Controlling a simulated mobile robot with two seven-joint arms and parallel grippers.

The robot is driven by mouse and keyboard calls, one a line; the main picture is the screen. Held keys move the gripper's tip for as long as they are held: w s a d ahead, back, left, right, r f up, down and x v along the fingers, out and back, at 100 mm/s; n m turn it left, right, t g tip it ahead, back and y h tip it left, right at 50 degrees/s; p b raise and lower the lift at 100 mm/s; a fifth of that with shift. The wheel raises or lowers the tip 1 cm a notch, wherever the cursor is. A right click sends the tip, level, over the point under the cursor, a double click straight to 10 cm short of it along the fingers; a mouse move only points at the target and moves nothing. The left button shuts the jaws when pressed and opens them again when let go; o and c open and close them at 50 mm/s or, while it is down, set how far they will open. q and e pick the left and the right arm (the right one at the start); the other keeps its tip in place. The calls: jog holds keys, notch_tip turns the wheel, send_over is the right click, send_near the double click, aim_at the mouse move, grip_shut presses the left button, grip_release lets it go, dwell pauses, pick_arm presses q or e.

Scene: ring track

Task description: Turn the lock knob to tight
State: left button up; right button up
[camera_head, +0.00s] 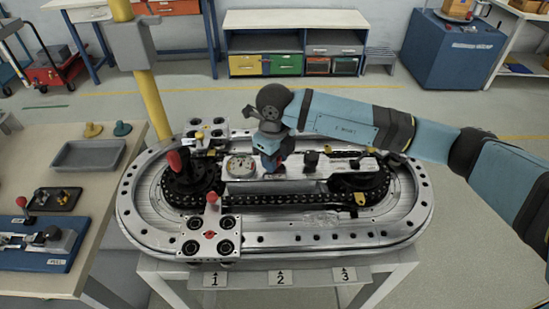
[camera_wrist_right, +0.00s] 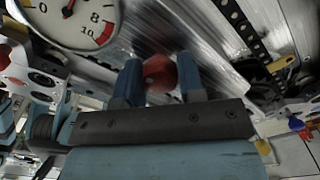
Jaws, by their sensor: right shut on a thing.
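A red knob (camera_wrist_right: 159,73) sits between the two blue fingers of my right gripper (camera_head: 270,162), which is shut on it. In the head view, the gripper reaches down to the light plate in the middle of the oval ring track (camera_head: 330,236), and the fingers mostly hide the knob. A round dial gauge (camera_head: 240,165) lies just left of the gripper and shows large in the wrist view (camera_wrist_right: 66,18). No tight or loose marking on the knob can be read. My left gripper is not in view.
A black knob (camera_head: 311,160) stands right of the gripper. Red-ball levers (camera_head: 174,160) stand at the track's left side. A side table (camera_head: 60,145) holds a grey tray (camera_head: 88,154) and a blue fixture (camera_head: 38,246). Open floor lies behind the track.

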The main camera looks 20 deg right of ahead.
dwell(0.4)
jog(key=o, duration=0.9)
notch_tip(320, 180, up, 14)
jog(key=shift+f+b, duration=0.1)
jog(key=shift+b, duration=0.25)
